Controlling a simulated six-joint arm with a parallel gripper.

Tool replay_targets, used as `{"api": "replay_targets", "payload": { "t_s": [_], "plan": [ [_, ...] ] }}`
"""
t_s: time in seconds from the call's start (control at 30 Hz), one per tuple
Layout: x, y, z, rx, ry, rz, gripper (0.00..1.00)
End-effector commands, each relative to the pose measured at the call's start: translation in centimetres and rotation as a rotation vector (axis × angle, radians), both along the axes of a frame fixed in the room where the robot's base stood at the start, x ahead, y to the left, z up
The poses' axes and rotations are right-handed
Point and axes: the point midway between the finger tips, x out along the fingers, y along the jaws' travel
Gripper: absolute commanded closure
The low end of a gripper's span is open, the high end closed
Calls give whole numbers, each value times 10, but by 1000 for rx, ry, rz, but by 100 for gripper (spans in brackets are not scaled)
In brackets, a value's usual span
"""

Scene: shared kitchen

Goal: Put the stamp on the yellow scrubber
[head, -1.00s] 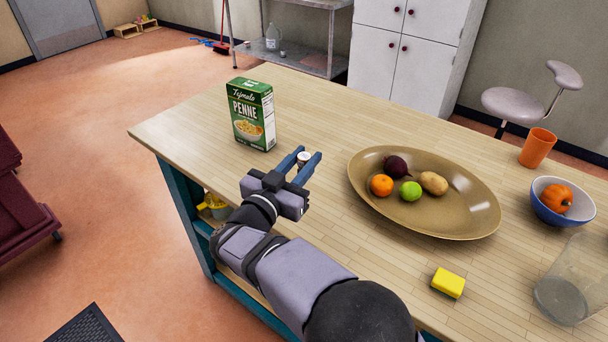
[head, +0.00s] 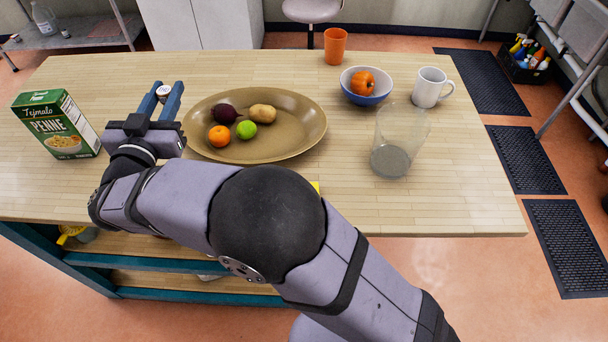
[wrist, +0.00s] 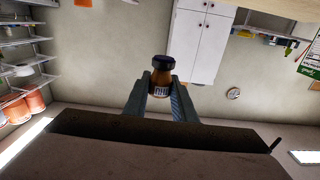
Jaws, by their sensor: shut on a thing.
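My gripper (head: 167,91) is shut on the stamp (head: 164,90), held between the blue-grey fingertips above the table, between the penne box and the oval dish. In the wrist view the stamp (wrist: 161,76) is a small amber-brown piece with a dark end and a lettered band, between the fingers of my gripper (wrist: 161,84). In the head view only its pale round top shows clearly. The yellow scrubber (head: 316,186) is almost wholly hidden behind my arm; just a yellow sliver shows, to the right of the gripper and closer to the front edge.
The oval dish (head: 306,140) with fruit and vegetables lies right of my gripper. The penne box (head: 57,125) stands left. A glass pitcher (head: 400,140), blue bowl (head: 366,98), white mug (head: 431,87) and orange cup (head: 335,46) stand right. The table's front right is clear.

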Motion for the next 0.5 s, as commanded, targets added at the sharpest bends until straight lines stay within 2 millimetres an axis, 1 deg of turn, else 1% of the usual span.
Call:
{"api": "replay_targets", "payload": {
  "t_s": [0.03, 0.07, 0.13, 0.23, 0.27, 0.3, 0.4, 0.5],
  "plan": [
    [2, -20, 3, -8, 2, -33, 100],
    [3, -32, -1, -8, 3, -54, 100],
    [2, -63, -9, -10, 2, -111, 100],
    [-6, -109, -25, -10, 2, -201, 100],
    [-9, -122, -30, -10, 2, -228, 100],
    [-14, -139, -37, -9, 1, -264, 100],
    [-29, -179, -53, -10, 1, -350, 100],
    [-44, -213, -63, -9, 0, -430, 100]
  ]
}}
